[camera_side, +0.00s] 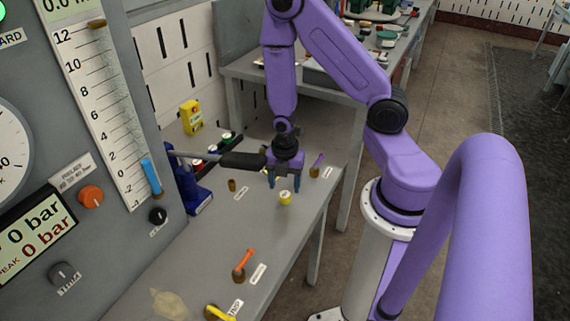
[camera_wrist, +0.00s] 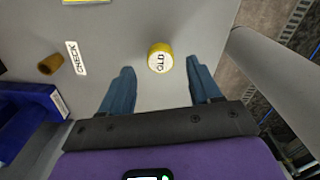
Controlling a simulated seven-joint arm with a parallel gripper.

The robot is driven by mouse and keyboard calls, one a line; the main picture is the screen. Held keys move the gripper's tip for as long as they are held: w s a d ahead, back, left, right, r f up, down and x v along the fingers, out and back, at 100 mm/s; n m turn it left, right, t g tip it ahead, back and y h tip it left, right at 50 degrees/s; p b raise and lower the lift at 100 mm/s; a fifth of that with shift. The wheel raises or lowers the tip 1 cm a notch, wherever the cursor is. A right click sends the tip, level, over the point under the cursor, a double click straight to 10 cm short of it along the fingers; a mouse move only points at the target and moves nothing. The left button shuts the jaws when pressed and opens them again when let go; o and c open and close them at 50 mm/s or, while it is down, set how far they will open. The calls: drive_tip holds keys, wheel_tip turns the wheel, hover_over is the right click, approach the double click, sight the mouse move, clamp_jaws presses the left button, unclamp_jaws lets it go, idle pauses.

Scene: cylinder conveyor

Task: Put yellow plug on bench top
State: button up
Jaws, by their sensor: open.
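The yellow plug (camera_side: 285,197) is a short yellow cylinder with a white top on the grey bench top (camera_side: 215,245). In the wrist view the plug (camera_wrist: 160,57) shows dark lettering on its pale top and stands upright on the bench. My gripper (camera_side: 284,183) is just above and behind the plug in the side view, its blue fingers pointing down. In the wrist view my gripper (camera_wrist: 160,80) has its fingers wide apart and empty, with the plug ahead of the gap between them, apart from both.
A brown cylinder (camera_side: 232,185) stands left of the plug by a CHECK label (camera_wrist: 75,58). A blue fixture (camera_side: 190,190) with a black-handled lever (camera_side: 242,160) is left of my gripper. An orange-handled piece (camera_side: 244,264) sits nearer the front. The bench edge is right of the plug.

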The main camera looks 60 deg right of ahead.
sight(285, 193)
wheel_tip(285, 193, up, 7)
idle(0.5)
drive_tip(key=s+a+r+m, duration=0.8)
drive_tip(key=s+a+r, duration=0.3)
drive_tip(key=s+r, duration=0.2)
wheel_tip(285, 193, up, 2)
drive_tip(key=shift+s+a+r, duration=0.15)
drive_tip(key=shift+s+a, duration=0.1)
drive_tip(key=shift+s, duration=0.15)
idle(0.5)
